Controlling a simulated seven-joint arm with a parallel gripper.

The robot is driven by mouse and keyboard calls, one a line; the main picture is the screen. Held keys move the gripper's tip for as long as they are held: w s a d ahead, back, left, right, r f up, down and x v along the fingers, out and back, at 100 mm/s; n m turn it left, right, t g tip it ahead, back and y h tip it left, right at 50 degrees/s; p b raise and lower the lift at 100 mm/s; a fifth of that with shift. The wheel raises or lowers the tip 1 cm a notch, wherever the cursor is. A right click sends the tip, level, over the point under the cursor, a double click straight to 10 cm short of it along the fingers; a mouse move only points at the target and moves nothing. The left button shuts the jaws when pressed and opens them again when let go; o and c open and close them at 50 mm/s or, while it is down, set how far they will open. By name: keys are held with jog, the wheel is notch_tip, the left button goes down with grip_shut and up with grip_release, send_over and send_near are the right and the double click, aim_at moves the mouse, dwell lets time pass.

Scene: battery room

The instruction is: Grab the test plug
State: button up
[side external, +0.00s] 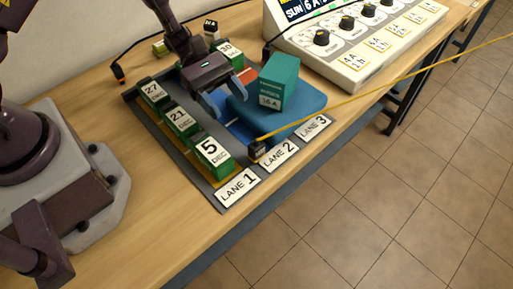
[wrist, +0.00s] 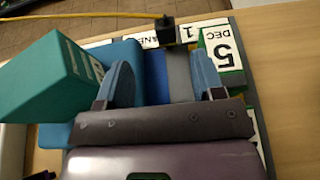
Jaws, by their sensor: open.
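A small black plug (side external: 257,150) on a yellow cable sits at the front end of the lane tray, between the LANE 1 and LANE 2 labels. In the wrist view the plug (wrist: 167,30) is ahead of my fingers, near the top middle. My gripper (side external: 224,97) is over the tray, behind the plug, with its two blue fingers apart and nothing between them. In the wrist view the gripper (wrist: 162,66) points toward the plug without touching it.
A teal block marked 16 A (side external: 278,84) stands on a blue pad (side external: 298,105) right of my gripper; the block (wrist: 50,85) also fills the wrist view's left. Green dated blocks (side external: 212,152) line lane 1. The yellow cable (side external: 390,88) runs right past the table edge.

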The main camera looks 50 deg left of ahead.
aim_at(256, 144)
jog(key=x, duration=0.6)
jog(key=shift+s+f, duration=0.1)
jog(key=x, duration=0.5)
jog(key=shift+s+a+f, duration=0.1)
jog(key=shift+s+f, duration=0.15)
jog(key=shift+f, duration=0.1)
jog(key=c, duration=1)
